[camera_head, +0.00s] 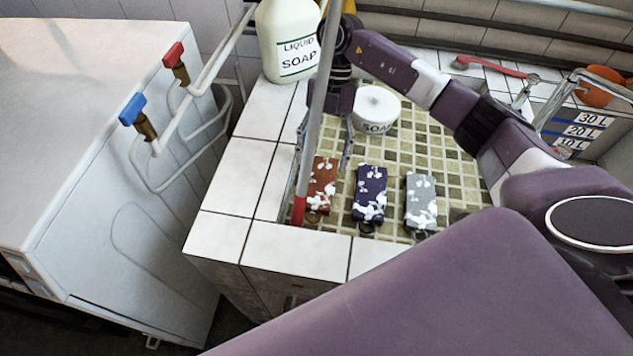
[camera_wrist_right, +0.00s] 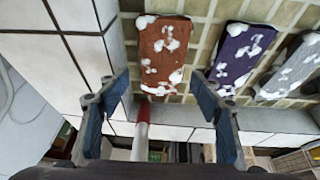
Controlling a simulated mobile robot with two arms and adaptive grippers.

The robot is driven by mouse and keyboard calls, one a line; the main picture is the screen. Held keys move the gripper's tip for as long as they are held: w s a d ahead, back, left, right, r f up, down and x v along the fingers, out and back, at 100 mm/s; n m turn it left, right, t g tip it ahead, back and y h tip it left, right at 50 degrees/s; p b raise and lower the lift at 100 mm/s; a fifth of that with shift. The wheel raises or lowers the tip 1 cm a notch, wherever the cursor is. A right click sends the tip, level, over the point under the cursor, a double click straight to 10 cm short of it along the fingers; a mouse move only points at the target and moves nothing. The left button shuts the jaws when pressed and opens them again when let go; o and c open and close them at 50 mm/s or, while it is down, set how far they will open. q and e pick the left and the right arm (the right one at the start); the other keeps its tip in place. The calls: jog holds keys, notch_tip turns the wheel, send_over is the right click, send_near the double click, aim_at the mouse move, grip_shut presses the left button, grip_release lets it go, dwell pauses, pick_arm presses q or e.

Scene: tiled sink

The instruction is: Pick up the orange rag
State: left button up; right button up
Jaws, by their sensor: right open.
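The orange rag (camera_head: 322,185) is a rust-orange slab spotted with white foam, leftmost of three rags on the tiled sink surface. It also shows at the top centre of the right wrist view (camera_wrist_right: 164,62). My right gripper (camera_head: 322,165) points down above the rag, its fingers spread. In the right wrist view my right gripper (camera_wrist_right: 155,90) is open and empty, with the rag between and beyond the fingertips. I see no contact with the rag. A grey pole partly hides the gripper in the head view. My left gripper is not in view.
A purple rag (camera_head: 370,192) and a grey rag (camera_head: 420,200) lie to the right. A grey pole with a red tip (camera_head: 299,210) stands close left of the orange rag. Behind are a soap bowl (camera_head: 376,108) and a liquid soap bottle (camera_head: 288,40).

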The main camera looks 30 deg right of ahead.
aim_at(320, 181)
jog(key=p+x, duration=0.1)
jog(key=x, duration=0.5)
jog(key=shift+s+d, duration=0.1)
jog(key=shift+c, duration=0.5)
jog(key=c, duration=0.8)
